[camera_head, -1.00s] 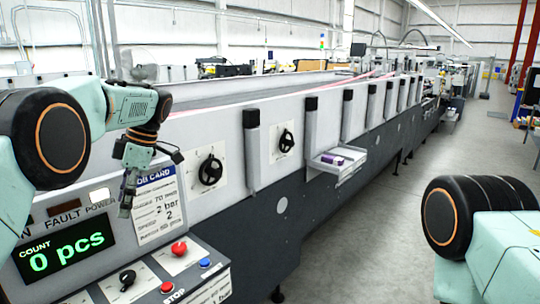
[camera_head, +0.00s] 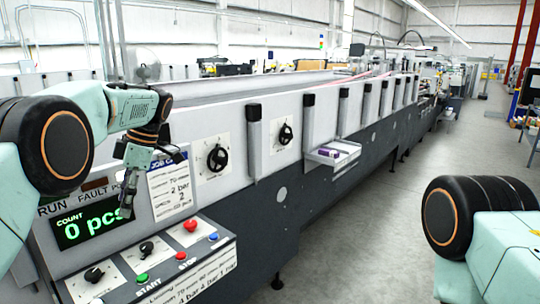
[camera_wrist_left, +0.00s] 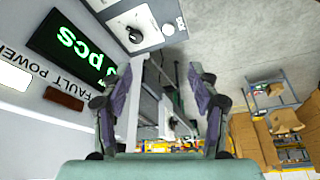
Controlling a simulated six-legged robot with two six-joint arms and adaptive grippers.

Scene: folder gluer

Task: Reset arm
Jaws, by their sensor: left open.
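My left gripper (camera_head: 127,203) hangs in front of the control panel in the head view, partly covering the green count display (camera_head: 85,228). In the left wrist view its two fingers (camera_wrist_left: 162,105) stand apart with nothing between them. The display reads 0 pcs, and it also shows at the upper left of the wrist view (camera_wrist_left: 72,48). My right arm shows only as a black joint and pale green link at the lower right; its gripper is out of view.
Below the display is a sloped panel with a green start button (camera_head: 142,278), a red stop button (camera_head: 182,255), a red mushroom knob (camera_head: 191,226) and black knobs. A job card (camera_head: 171,190) is beside the display. The long machine runs back right. Clear floor (camera_head: 350,230) lies right of it.

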